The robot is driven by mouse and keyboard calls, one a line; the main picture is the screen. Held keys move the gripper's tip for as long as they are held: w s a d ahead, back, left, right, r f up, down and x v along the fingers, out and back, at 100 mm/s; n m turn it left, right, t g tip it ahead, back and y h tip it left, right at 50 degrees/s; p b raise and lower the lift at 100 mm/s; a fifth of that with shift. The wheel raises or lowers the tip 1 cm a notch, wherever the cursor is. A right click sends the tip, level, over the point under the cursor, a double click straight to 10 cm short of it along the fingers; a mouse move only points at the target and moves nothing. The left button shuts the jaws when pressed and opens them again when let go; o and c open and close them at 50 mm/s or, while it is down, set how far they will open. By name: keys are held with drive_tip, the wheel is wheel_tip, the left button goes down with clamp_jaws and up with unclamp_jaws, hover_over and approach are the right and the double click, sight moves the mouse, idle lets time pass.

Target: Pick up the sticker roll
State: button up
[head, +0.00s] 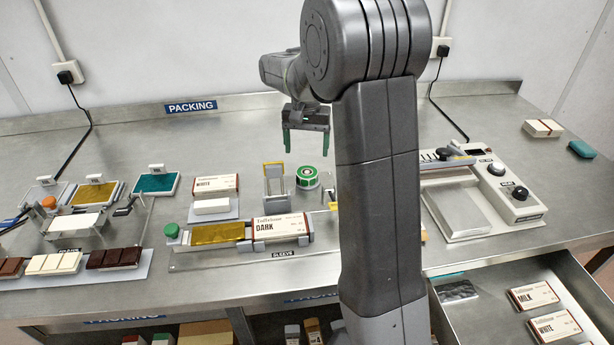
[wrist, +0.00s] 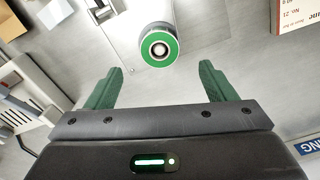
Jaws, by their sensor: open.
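The sticker roll (head: 307,176) is a short round roll with a green and white top and a dark centre. My gripper (head: 306,139) is open and empty, with green fingers pointing down, above the bench and apart from the roll. In the wrist view its two green fingers (wrist: 160,80) are spread wide. My arm hides part of the bench to the right of the roll.
A yellow-topped holder (head: 275,183) stands close left of the roll. In front is the sleeve fixture with a DARK box (head: 281,227). A WHITE box (head: 212,186) stands further left. A sealer machine (head: 480,195) is on the right, above an open drawer (head: 470,320). The bench behind the roll is clear.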

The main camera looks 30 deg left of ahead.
sight(306, 173)
drive_tip(key=shift+w+f, duration=0.2)
drive_tip(key=shift+f, duration=0.6)
drive_tip(key=shift+s+f, duration=0.25)
drive_tip(key=shift+f, duration=0.65)
drive_tip(key=shift+f+p, duration=0.5)
drive_tip(key=shift+f, duration=1.9)
drive_tip(key=c, duration=1.1)
drive_tip(key=shift+o, duration=0.2)
